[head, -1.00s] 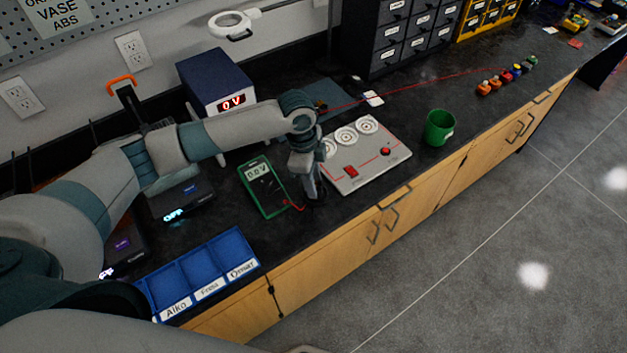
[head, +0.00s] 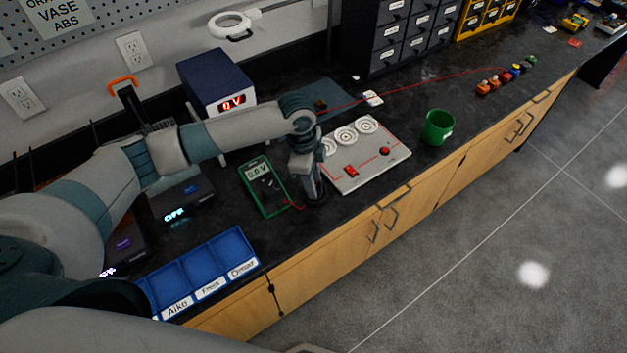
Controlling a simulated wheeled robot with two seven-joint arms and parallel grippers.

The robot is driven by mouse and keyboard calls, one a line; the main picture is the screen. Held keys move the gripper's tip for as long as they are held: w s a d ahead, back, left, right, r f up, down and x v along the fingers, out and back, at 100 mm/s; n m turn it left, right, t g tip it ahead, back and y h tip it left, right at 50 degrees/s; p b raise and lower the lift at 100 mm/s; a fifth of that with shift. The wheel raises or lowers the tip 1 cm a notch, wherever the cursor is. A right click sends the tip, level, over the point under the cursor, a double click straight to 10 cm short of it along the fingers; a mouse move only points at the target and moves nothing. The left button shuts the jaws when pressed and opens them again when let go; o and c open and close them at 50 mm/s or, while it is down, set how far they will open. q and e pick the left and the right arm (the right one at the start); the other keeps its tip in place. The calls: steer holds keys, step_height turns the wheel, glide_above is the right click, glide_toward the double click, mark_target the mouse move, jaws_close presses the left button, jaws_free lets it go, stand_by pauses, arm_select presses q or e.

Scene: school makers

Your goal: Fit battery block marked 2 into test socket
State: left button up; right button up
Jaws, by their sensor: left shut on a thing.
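My left gripper (head: 317,198) points down at the counter, between the green multimeter (head: 263,187) and the white panel (head: 372,176). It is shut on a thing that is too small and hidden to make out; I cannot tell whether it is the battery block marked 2. The white panel carries round white sockets (head: 346,136), a red switch and a red button; my left wrist partly covers its left edge. I cannot tell which part is the test socket. My right gripper is not in view.
A blue tray (head: 246,268) with name labels lies at the front left. A blue power supply (head: 216,82) stands behind my arm. A green cup (head: 438,127) stands right of the panel. A red wire crosses the counter at the back. Bare counter lies right of the cup.

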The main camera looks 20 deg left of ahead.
arm_select(q)
steer(key=shift+f, duration=0.5)
steer(key=o, duration=0.8)
steer(key=shift+r, duration=0.1)
step_height(320, 180, up, 11)
steer(key=a+p, duration=0.1)
steer(key=p, duration=0.9)
steer(key=shift+a+p, duration=0.3)
steer(key=shift+p, duration=0.05)
steer(key=shift+s+f, duration=0.1)
steer(key=shift+f, duration=0.1)
stand_by(0.3)
